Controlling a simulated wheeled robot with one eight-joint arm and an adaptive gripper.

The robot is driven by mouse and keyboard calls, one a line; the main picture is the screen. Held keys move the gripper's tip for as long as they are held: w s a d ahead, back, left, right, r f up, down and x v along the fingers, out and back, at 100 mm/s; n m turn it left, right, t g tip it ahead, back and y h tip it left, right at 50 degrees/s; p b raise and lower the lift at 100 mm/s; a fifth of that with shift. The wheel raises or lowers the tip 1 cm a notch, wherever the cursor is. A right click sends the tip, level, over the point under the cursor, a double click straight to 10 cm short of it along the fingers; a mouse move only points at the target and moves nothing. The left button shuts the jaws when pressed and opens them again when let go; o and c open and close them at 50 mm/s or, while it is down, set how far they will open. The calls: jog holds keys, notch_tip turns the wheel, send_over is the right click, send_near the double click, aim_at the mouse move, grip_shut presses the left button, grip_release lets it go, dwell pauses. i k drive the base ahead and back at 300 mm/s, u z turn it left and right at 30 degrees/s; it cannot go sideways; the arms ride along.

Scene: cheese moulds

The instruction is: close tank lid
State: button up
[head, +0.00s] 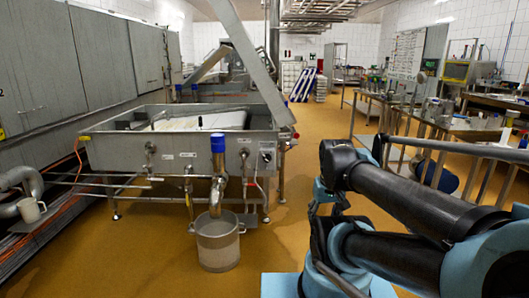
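The tank (130,145) is a wide stainless steel vat on legs, left of centre in the head view. Its top is open, and pale contents show inside. The tank lid (247,58) appears to be the long grey metal panel standing raised and tilted at the tank's right side. Its upper end runs out of the picture. My arm comes in from the lower right, well apart from the tank and lid. What seems to be my gripper (327,232) is a dark shape at the arm's near end. Its fingers cannot be made out, and no held thing shows.
A metal bucket (218,243) stands on the floor below the tank's front outlet pipe. A metal railing (470,151) and worktables (440,127) run along the right. Grey cabinets (100,55) line the left wall. The ochre floor (318,110) is clear behind my arm.

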aim_at(229, 18)
jog(key=k, duration=1.3)
jog(key=z, duration=0.4)
jog(key=i, duration=0.85)
jog(key=z, duration=0.45)
jog(key=i, duration=2.35)
jog(key=u, duration=1.3)
jog(key=i, duration=0.85)
jog(key=u, duration=0.55)
